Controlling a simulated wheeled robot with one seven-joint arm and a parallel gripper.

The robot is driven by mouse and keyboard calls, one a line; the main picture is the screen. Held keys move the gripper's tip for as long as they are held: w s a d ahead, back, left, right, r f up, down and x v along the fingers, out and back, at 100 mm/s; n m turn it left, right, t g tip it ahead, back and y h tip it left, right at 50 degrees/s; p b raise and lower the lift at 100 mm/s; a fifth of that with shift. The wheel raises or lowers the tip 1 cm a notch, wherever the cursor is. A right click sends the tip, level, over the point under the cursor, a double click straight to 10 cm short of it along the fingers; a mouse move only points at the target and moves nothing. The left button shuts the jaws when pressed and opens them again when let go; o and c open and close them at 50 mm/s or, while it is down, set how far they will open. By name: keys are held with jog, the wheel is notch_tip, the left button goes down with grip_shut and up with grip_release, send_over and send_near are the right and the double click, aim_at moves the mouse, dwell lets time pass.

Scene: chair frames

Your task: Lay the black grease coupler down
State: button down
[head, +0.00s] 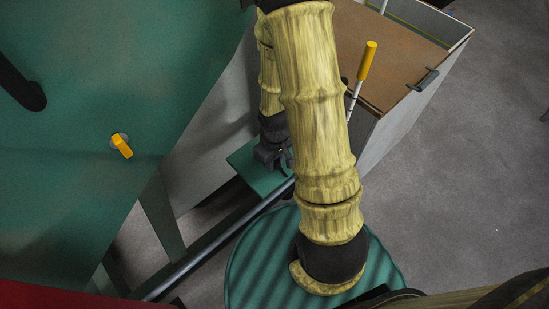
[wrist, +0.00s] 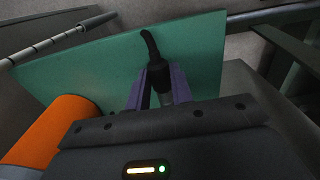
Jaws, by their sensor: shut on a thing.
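The black grease coupler (wrist: 157,70) shows in the wrist view as a dark piece with a thin curved top end. It stands between the two purple fingers of my gripper (wrist: 160,88), which is shut on it. Its lower part is partly hidden between the fingers. Behind it in the wrist view is a green board (wrist: 205,50). In the head view my gripper (head: 277,160) is small and dark, over the green board (head: 246,166) beyond my arm. I cannot make out the coupler clearly there, or whether it touches the board.
A dark metal tube (head: 215,236) runs beside the board. A round green ribbed top (head: 250,270) is nearer. A brown-topped box (head: 390,45) and a yellow-handled rod (head: 367,62) stand at right. An orange cylinder (wrist: 55,128) is near the gripper.

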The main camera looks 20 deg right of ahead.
dwell(0.4)
jog(key=shift+f+b, duration=0.3)
jog(key=shift+f, duration=0.1)
jog(key=shift+f+b, duration=0.45)
jog(key=shift+f, duration=0.15)
jog(key=c, duration=1.1)
grip_release()
jog(key=shift+c, duration=0.2)
jog(key=shift+r, duration=0.15)
notch_tip(320, 180, up, 17)
jog(key=p, duration=0.6)
jog(key=shift+s+r, duration=0.1)
